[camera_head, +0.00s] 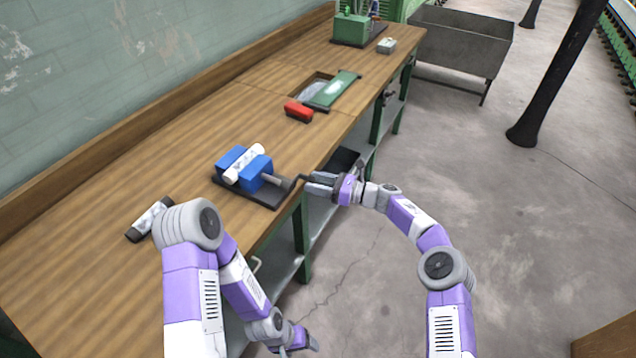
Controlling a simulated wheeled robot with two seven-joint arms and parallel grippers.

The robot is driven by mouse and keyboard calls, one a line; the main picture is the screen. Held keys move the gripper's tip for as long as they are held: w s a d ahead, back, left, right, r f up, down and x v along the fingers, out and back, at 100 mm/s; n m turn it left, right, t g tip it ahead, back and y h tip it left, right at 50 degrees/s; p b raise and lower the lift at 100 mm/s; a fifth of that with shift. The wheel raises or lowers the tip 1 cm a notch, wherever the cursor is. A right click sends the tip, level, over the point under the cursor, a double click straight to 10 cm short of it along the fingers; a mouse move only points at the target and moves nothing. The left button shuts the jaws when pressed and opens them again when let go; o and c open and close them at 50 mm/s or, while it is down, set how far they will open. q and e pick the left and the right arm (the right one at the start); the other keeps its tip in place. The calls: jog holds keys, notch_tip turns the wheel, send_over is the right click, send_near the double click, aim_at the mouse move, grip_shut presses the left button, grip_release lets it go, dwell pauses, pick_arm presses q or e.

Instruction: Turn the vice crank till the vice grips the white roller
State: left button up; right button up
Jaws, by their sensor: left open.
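A blue vice (256,174) on a dark base stands at the front edge of the wooden bench. The white roller (244,163) lies between its two blue jaws; I cannot tell whether both jaws press on it. A dark screw and crank (293,184) stick out from the vice's right side. My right gripper (310,184) is at the crank's outer end, fingers pointing left; whether they are closed on the handle is too small to tell. My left gripper (309,347) is open and empty, low beside the bench front, near the picture's bottom edge.
Another white roller with dark ends (149,219) lies on the bench at left, close to my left arm. A red block (298,112) and a green plate (332,90) lie farther back. A green machine (351,27) and grey metal trough (462,42) stand beyond.

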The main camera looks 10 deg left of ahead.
jog(key=s+d, duration=0.1)
jog(key=d, duration=0.6)
jog(key=shift+d+p, duration=0.15)
jog(key=shift+p, duration=0.3)
jog(key=shift+s, duration=0.1)
jog(key=s+d+f+n+g+h, duration=0.25)
jog(key=s+f+n+h, duration=0.65)
jog(key=s+f, duration=1)
jog(key=s+d+f+n+h, duration=0.2)
jog(key=s+d+n, duration=0.3)
jog(key=s, duration=0.4)
jog(key=s+d+f+n+h, duration=0.2)
jog(key=s+d+n, duration=0.3)
jog(key=s, duration=0.4)
jog(key=shift+s+d+f+n+h, duration=0.3)
jog(key=shift+d+f, duration=0.15)
jog(key=shift+f, duration=0.3)
